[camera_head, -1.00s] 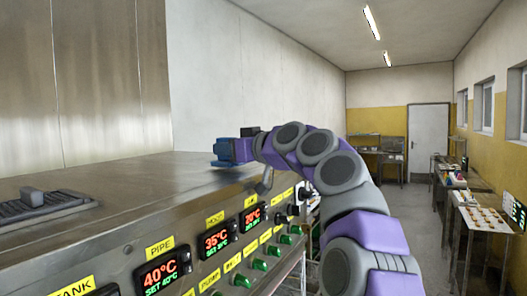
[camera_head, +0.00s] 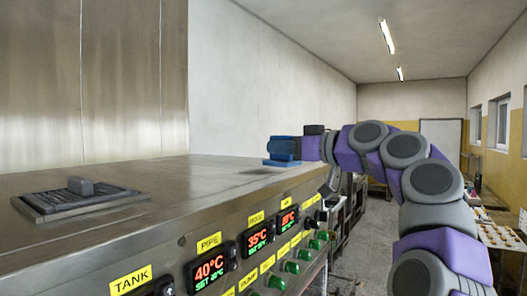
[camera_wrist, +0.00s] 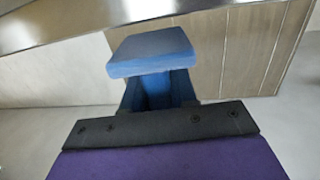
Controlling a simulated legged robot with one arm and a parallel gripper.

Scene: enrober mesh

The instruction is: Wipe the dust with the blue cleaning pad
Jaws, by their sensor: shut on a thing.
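My gripper (camera_head: 298,147) is shut on the blue cleaning pad (camera_head: 281,162). In the head view the pad is at the end of my outstretched arm, by the far right end of the steel machine top (camera_head: 190,172). I cannot tell whether the pad touches the top. In the wrist view the flat pad (camera_wrist: 152,50) sticks out ahead of my gripper (camera_wrist: 157,92), with its blue grip between the fingers. A dark patch lies on the top left of the pad; I cannot tell whether it is shadow or dust. No dust shows clearly.
The front panel carries temperature displays (camera_head: 210,268) and green knobs (camera_head: 292,267). A tray table (camera_head: 497,232) stands at the right; the aisle floor is clear.

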